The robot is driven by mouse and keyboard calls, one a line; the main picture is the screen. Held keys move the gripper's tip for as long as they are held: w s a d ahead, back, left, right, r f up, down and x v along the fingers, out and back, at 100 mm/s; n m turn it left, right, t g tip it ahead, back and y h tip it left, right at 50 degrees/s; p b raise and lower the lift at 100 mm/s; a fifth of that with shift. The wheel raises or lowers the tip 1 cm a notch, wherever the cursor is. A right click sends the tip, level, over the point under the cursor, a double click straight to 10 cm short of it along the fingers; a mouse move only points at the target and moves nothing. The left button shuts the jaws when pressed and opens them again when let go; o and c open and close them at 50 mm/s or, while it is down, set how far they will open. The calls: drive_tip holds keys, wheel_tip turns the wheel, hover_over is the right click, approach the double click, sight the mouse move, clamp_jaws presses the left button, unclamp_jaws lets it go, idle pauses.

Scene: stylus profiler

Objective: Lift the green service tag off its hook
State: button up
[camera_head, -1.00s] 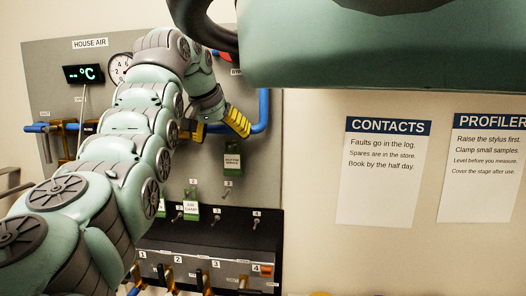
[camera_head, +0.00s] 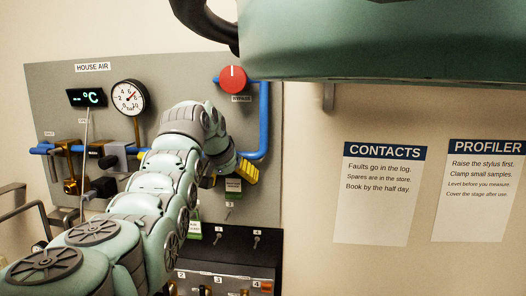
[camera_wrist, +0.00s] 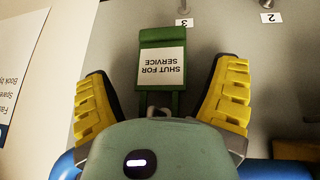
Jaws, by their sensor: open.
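The green service tag (camera_wrist: 176,103) fills the middle of the wrist view, its white "SHUT FOR SERVICE" label upside down there. A metal loop shows at its end near my gripper's body; its hook is not clearly visible. My gripper (camera_wrist: 163,75) is open, with one yellow finger on each side of the tag and visible gaps between. In the head view the tag (camera_head: 233,186) hangs on the grey panel, partly hidden behind my gripper (camera_head: 246,171). I cannot tell its exact depth from the tag.
Another green tag (camera_head: 194,231) hangs lower left on the panel. Pegs numbered 3 (camera_wrist: 184,6) and 2 (camera_wrist: 266,3) stand out beyond the tag. A blue pipe (camera_head: 265,120), red bypass knob (camera_head: 232,79) and pressure gauge (camera_head: 130,97) surround the area.

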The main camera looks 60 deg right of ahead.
drive_tip(key=shift+s, duration=0.1)
drive_tip(key=c, duration=1.4)
drive_tip(key=shift+c, duration=0.2)
drive_tip(key=shift+r+b, duration=0.55)
drive_tip(key=shift+b, duration=0.1)
drive_tip(key=shift+a+f+b, duration=0.1)
drive_tip(key=shift+a+b, duration=0.05)
drive_tip(key=shift+b, duration=0.25)
